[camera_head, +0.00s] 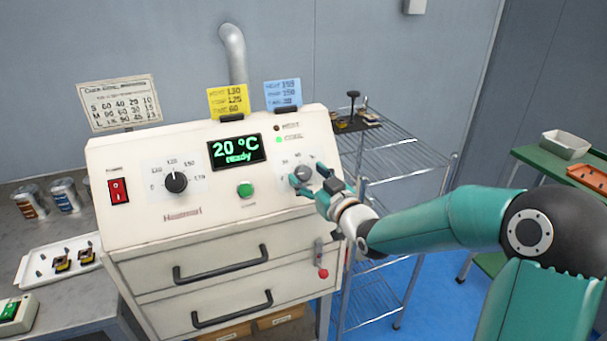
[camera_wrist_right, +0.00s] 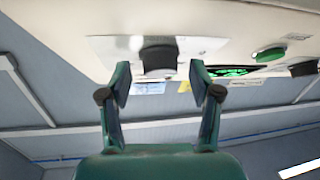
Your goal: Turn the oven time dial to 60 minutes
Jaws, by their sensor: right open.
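The oven (camera_head: 197,218) is a cream box with a sloped front panel. Its time dial (camera_head: 302,172) is a grey knob at the right of the panel, partly covered by my right gripper (camera_head: 314,183). In the right wrist view the dial (camera_wrist_right: 158,59) is a dark knob on a pale plate. There the fingers of my right gripper (camera_wrist_right: 160,80) stand apart, one to each side of the dial and just short of it. Whether they touch it cannot be told. The dial's pointer cannot be read. My left gripper is not in view.
The panel also holds a temperature dial (camera_head: 176,182), a red switch (camera_head: 119,190), a green button (camera_head: 245,190) and a display (camera_head: 235,151) reading "20 °C ready". Two drawer handles (camera_head: 221,265) jut out below. A wire rack (camera_head: 395,160) stands behind my right arm.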

